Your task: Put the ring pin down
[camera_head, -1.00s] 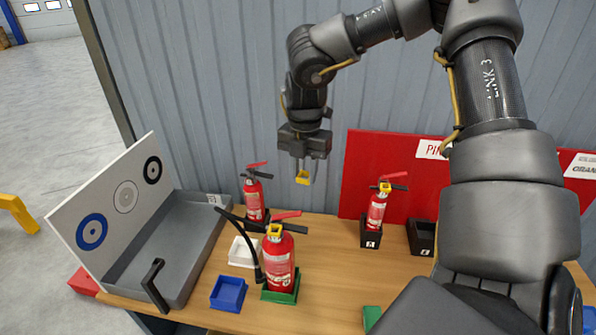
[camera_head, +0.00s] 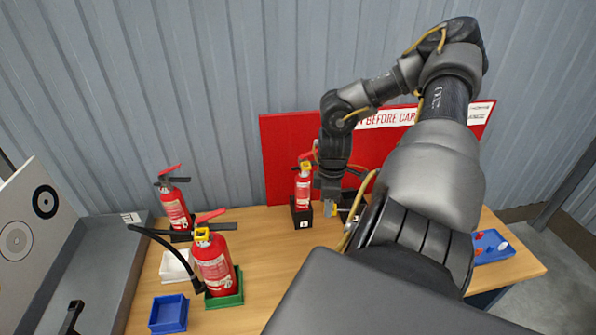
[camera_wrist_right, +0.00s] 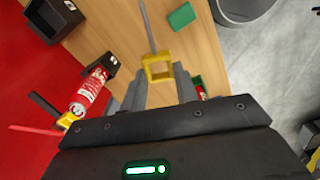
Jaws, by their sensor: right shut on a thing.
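The ring pin shows in the right wrist view as a yellow square ring (camera_wrist_right: 158,68) with a thin grey pin pointing away from the gripper. My right gripper (camera_wrist_right: 160,88) is shut on the yellow ring. In the head view my right gripper (camera_head: 331,200) points down, low over the back of the table, just right of the small extinguisher (camera_head: 303,187) in its black stand. Only a bit of the yellow ring (camera_head: 334,210) shows there. I cannot tell whether the pin touches the table. My left gripper is out of view.
A large extinguisher (camera_head: 214,263) stands in a green tray (camera_head: 225,301), near a blue tray (camera_head: 168,315) and a white tray (camera_head: 170,265). Another extinguisher (camera_head: 175,208) stands behind. An empty-looking black box (camera_wrist_right: 52,18) and a green block (camera_wrist_right: 181,17) show in the wrist view.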

